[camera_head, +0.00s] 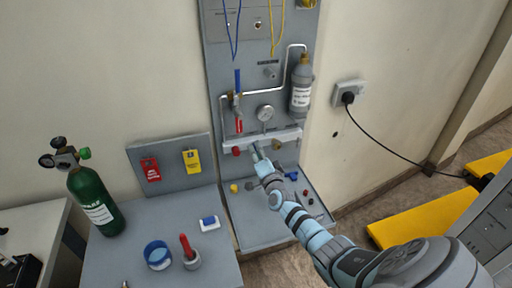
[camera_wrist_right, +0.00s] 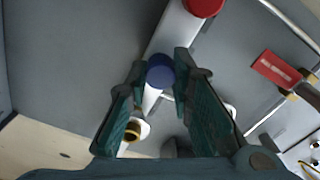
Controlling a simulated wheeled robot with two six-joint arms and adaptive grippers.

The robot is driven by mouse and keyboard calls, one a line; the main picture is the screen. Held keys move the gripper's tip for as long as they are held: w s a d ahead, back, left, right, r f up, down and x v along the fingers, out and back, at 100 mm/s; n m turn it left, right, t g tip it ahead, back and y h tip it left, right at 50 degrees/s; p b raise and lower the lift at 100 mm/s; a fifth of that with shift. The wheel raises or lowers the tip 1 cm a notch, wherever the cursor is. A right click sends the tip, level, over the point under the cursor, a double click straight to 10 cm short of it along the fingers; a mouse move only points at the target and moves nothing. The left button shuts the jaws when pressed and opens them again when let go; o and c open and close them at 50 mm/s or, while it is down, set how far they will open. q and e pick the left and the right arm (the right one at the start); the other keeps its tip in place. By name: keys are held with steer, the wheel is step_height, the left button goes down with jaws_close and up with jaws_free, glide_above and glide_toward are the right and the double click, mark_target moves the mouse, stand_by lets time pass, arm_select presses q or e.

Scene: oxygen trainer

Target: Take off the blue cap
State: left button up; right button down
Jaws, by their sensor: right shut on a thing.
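The blue cap (camera_wrist_right: 160,73) shows in the right wrist view, between the fingertips of my right gripper (camera_wrist_right: 160,80). The gripper is shut on it, one finger on each side. Behind it runs the white manifold bar (camera_wrist_right: 175,35); I cannot tell whether the cap touches the bar. In the head view my right gripper (camera_head: 260,154) reaches the front of the manifold bar (camera_head: 285,136) on the grey panel, and hides the blue cap. A red cap (camera_head: 236,151) is to its left and a brass port (camera_head: 277,145) to its right. My left gripper is not in view.
Below is a grey shelf (camera_head: 255,228) with small fittings. A side table holds a green oxygen cylinder (camera_head: 95,203) and a blue ring (camera_head: 158,254).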

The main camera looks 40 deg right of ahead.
steer(key=n, duration=0.2)
steer(key=shift+n+p, duration=0.3)
steer(key=shift+n, duration=0.1)
steer(key=n+p, duration=0.1)
steer(key=n, duration=0.2)
steer(key=n+p, duration=0.1)
steer(key=n, duration=0.2)
steer(key=shift+n, duration=0.4)
